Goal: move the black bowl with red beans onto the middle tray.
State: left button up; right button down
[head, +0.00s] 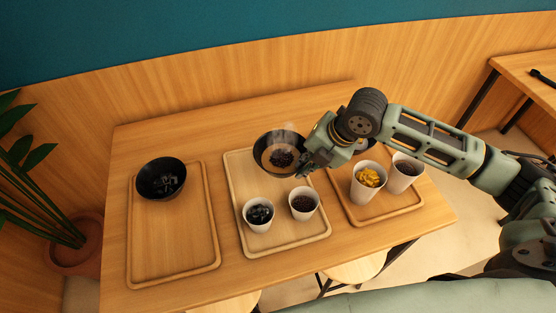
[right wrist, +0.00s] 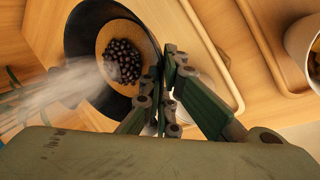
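The black bowl with red beans (head: 266,150) is at the back part of the middle tray (head: 232,180), with steam above it; I cannot tell whether it rests on the tray or hangs just above it. In the right wrist view the bowl (right wrist: 85,18) shows dark beans heaped on a tan filling. My right gripper (head: 303,167) is at the bowl's right rim. Its fingers (right wrist: 174,68) are close together there and look shut on the rim, though the contact is partly hidden. My left gripper is not in view.
Two white cups (head: 259,221) (head: 302,209) stand on the front of the middle tray. The left tray (head: 172,270) holds another black bowl (head: 150,186). The right tray (head: 400,207) holds two cups (head: 364,188) (head: 400,180); my arm partly hides a dark bowl behind them.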

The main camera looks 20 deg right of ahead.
aim_at(284, 154)
jog(key=w+a+f, duration=0.1)
jog(key=w, duration=0.1)
jog(key=w+a+f, duration=0.1)
jog(key=w+f, duration=0.1)
jog(key=w+a+f, duration=0.1)
jog(key=w, duration=0.1)
jog(key=shift+w+f+p, duration=0.15)
jog(key=shift+w+p, duration=0.15)
jog(key=shift+w, duration=0.1)
jog(key=shift+w+a+f, duration=0.15)
jog(key=shift+w+f, duration=0.15)
jog(key=shift+w, duration=0.15)
jog(key=shift+f, duration=0.25)
notch_tip(284, 154, down, 4)
jog(key=shift+r+p, duration=0.2)
jog(key=shift+p, duration=0.15)
jog(key=shift+f, duration=0.1)
jog(key=c, duration=2.5)
grip_release()
jog(key=o, duration=0.5)
